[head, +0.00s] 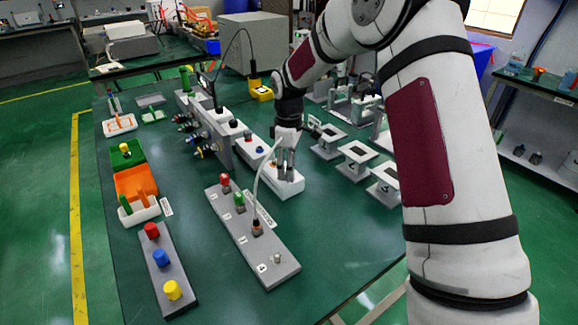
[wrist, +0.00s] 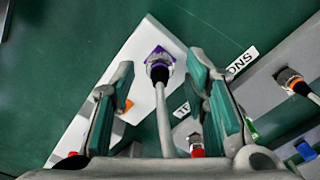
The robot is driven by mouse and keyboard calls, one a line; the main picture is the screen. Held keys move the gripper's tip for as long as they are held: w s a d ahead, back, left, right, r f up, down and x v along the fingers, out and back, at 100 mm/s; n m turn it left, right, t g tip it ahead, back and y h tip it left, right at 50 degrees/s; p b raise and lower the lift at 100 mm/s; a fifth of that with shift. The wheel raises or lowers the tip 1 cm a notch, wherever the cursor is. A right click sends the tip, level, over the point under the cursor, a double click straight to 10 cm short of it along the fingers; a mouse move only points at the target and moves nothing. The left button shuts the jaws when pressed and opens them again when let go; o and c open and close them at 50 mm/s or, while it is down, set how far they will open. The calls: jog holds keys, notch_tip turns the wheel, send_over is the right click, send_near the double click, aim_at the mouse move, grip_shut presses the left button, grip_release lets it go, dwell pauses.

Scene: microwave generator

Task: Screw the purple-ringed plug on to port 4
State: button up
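The purple-ringed plug (wrist: 159,62) stands on the end of a white box (wrist: 135,45) in the wrist view, its white cable (wrist: 164,120) running back between my fingers. My gripper (wrist: 160,75) is open, with one finger on each side of the plug and clear gaps at both sides. In the head view my gripper (head: 287,165) points down over the white box (head: 287,188) and hides the plug. Port 4 (head: 277,258) is a bare metal connector at the near end of the grey port panel (head: 262,258).
Numbered white frames (head: 357,156) stand to the right. The table near port 4 is clear.

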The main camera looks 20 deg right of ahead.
jog(key=shift+r, duration=0.1)
notch_tip(320, 180, up, 12)
dwell(0.5)
jog(key=s+r+m+t+p, duration=0.1)
jog(key=s+r+m+p, duration=0.15)
jog(key=s+r, duration=0.55)
jog(key=s+r+m+t+p, duration=0.1)
jog(key=s+r+m, duration=0.2)
jog(key=s, duration=0.9)
jog(key=s+r+m+t+p, duration=0.1)
jog(key=s+r+m+p, duration=0.15)
jog(key=s+r, duration=0.55)
jog(key=s+f+m+t+p, duration=0.1)
jog(key=s+f+m, duration=0.2)
jog(key=s, duration=1)
jog(key=shift+s+f+m, duration=0.2)
jog(key=shift+f+m, duration=0.1)
jog(key=shift+f, duration=0.15)
jog(key=shift+d, duration=0.1)
